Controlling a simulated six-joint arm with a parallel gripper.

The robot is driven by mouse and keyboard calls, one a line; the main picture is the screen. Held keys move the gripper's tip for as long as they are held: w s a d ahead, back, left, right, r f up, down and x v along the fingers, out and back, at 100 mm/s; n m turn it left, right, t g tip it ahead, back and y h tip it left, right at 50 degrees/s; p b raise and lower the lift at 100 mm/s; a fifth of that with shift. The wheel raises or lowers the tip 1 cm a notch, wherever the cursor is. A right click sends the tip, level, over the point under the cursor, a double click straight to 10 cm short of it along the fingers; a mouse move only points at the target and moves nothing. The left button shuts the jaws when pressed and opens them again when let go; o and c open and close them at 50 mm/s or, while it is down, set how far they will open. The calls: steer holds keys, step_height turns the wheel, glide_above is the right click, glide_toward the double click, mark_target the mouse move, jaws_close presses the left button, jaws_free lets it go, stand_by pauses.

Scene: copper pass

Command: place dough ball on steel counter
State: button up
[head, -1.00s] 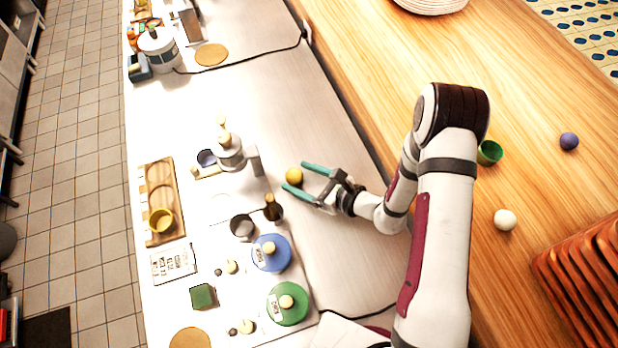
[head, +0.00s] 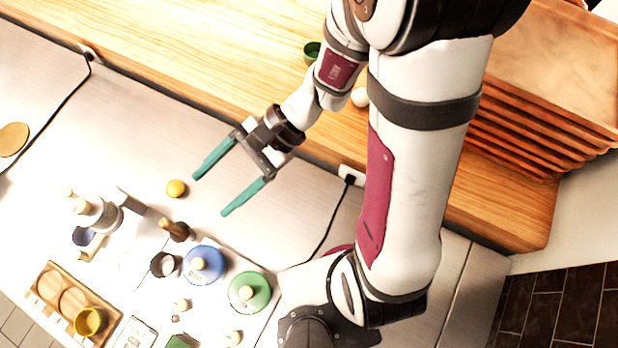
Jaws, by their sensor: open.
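A pale, whitish ball (head: 360,97), which looks like dough, sits on the wooden counter, partly hidden behind my arm. A small yellow ball (head: 176,188) rests on the steel counter (head: 120,130); I cannot tell for certain which of the two is the dough ball. My gripper (head: 211,194) is open and empty over the steel counter. Its teal fingers point toward the yellow ball, which lies just beyond the fingertips, apart from them.
A dark brown bottle (head: 176,230), a dark cup (head: 164,265), a blue lid (head: 205,266) and a green lid (head: 250,292) stand below the yellow ball. A green cup (head: 311,50) is on the wooden counter (head: 200,60). Bare steel lies up-left of my gripper.

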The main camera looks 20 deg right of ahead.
steer(key=s+d+r+n+t+h, duration=0.1)
steer(key=s+d+r+n+h, duration=0.1)
steer(key=d, duration=0.4)
steer(key=s+d+r+n+t+h, duration=0.1)
steer(key=s+d+r+n+h, duration=0.1)
steer(key=s+d+n+h, duration=0.2)
steer(key=s+d+h, duration=0.2)
steer(key=d+h, duration=0.1)
steer(key=shift+d+r+t+h, duration=0.15)
steer(key=shift+r+t+h, duration=0.15)
steer(key=shift+r, duration=0.1)
